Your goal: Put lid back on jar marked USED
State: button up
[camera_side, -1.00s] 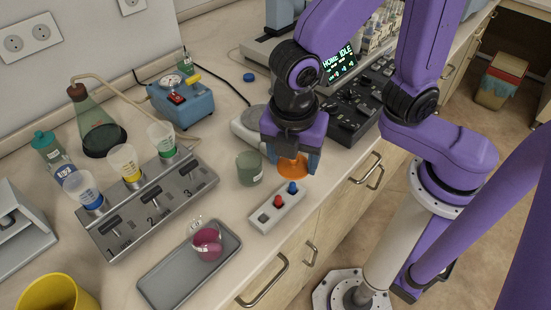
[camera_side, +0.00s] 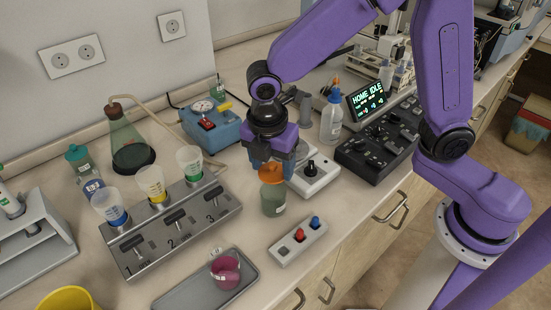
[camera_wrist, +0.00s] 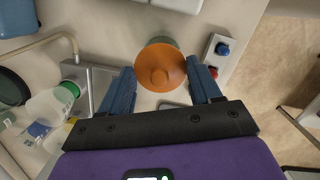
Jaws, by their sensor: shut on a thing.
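The orange lid (camera_side: 271,173) is between the fingers of my gripper (camera_side: 272,166), which is shut on it. The lid is right over the mouth of the greenish glass jar (camera_side: 273,202); whether it is seated or slightly above the rim I cannot tell. The jar stands upright on the bench, with a pale label too small to read. In the wrist view the lid (camera_wrist: 161,68) lies between my fingertips (camera_wrist: 163,76) and hides most of the jar, whose edge shows behind it.
A small box with red and blue buttons (camera_side: 298,240) stands close in front of the jar. The numbered rack with cups (camera_side: 172,229) is to the left, and a grey tray with a pink-filled beaker (camera_side: 225,271) is nearer. A stirrer-like plate (camera_side: 316,176) is behind right.

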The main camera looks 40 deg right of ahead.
aim_at(272, 173)
jog(key=shift+f, duration=2.25)
jog(key=shift+f, duration=0.2)
dwell(0.5)
jog(key=o, duration=1.2)
jog(key=shift+r, duration=3.5)
